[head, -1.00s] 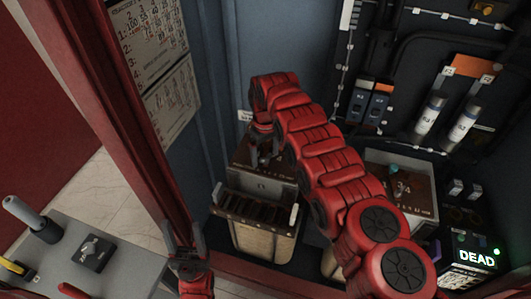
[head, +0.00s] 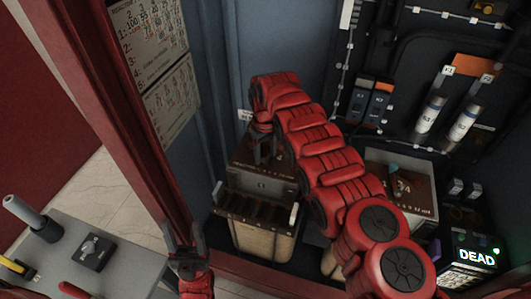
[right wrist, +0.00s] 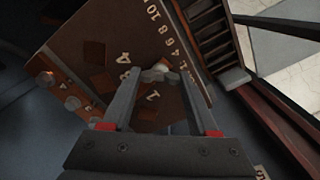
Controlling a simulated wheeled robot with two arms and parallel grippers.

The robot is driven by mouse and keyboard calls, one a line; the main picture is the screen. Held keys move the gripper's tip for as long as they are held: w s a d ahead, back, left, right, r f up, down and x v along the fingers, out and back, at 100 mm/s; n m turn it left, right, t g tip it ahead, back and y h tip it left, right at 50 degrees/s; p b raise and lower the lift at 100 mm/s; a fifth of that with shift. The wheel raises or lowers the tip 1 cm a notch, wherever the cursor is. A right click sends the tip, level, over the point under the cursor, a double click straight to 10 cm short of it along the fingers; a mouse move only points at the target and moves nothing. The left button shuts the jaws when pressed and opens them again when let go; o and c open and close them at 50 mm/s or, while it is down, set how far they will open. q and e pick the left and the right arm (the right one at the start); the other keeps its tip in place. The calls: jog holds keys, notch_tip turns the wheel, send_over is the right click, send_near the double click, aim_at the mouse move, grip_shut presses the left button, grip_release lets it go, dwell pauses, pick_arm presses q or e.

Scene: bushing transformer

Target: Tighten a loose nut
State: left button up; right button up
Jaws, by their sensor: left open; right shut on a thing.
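My right gripper (head: 264,150) reaches down to the brown top board (head: 245,155) of a box in the cabinet. In the right wrist view the fingers (right wrist: 160,82) close in around a small grey nut (right wrist: 154,73) on the board, and are shut on it. The fingertips partly hide the nut, so I cannot tell how it is seated. My left gripper (head: 184,246) is open and empty at the cabinet's red frame.
A second brown-topped box (head: 410,190) stands to the right, partly behind my right arm. A device reading DEAD (head: 477,258) is at the lower right. Fuses (head: 465,120) and cables line the back wall. A grey table (head: 50,275) with tools is at the lower left.

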jog(key=m, duration=0.6)
jog(key=shift+m, duration=2.2)
jog(key=shift+b, duration=0.3)
jog(key=shift+w, duration=0.1)
jog(key=o, duration=1.4)
